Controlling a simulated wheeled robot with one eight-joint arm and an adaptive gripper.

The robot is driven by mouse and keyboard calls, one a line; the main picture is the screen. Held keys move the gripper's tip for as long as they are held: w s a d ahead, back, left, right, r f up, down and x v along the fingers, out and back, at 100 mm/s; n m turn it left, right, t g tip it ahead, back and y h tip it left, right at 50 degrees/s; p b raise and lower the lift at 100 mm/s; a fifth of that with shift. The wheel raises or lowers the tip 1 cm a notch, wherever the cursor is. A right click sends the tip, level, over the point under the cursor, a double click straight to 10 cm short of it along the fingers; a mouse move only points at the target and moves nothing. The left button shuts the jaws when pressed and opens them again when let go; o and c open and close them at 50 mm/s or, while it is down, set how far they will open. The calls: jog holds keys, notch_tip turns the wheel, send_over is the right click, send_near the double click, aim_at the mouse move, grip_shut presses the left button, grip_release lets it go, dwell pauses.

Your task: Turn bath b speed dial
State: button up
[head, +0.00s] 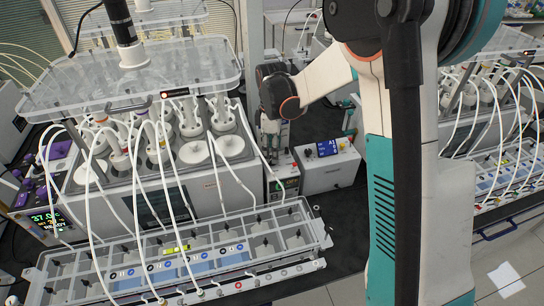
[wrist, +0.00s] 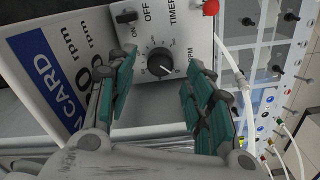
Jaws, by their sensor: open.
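In the wrist view a round black speed dial (wrist: 160,62) with a pale pointer mark sits on a light panel, with a printed scale and "RPM" beside it. My gripper (wrist: 158,88) is open, with one green-padded finger on each side below the dial. The dial shows between the fingers, and I see no clear contact. In the head view my gripper (head: 272,128) hangs pointing down above a small control box (head: 287,175) between the left bath and a white box. The dial cannot be made out there, and no label in view clearly names bath b.
The left bath (head: 205,190) with bottles and white tubes stands close to my gripper. The white box (head: 330,165) with a blue display is at its right. A clear tray (head: 300,213) lies in front. In the wrist view a printed card (wrist: 50,60) and a red knob (wrist: 211,7) are near.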

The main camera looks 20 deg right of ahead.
jog(key=shift+f, duration=1.5)
jog(key=c, duration=1.1)
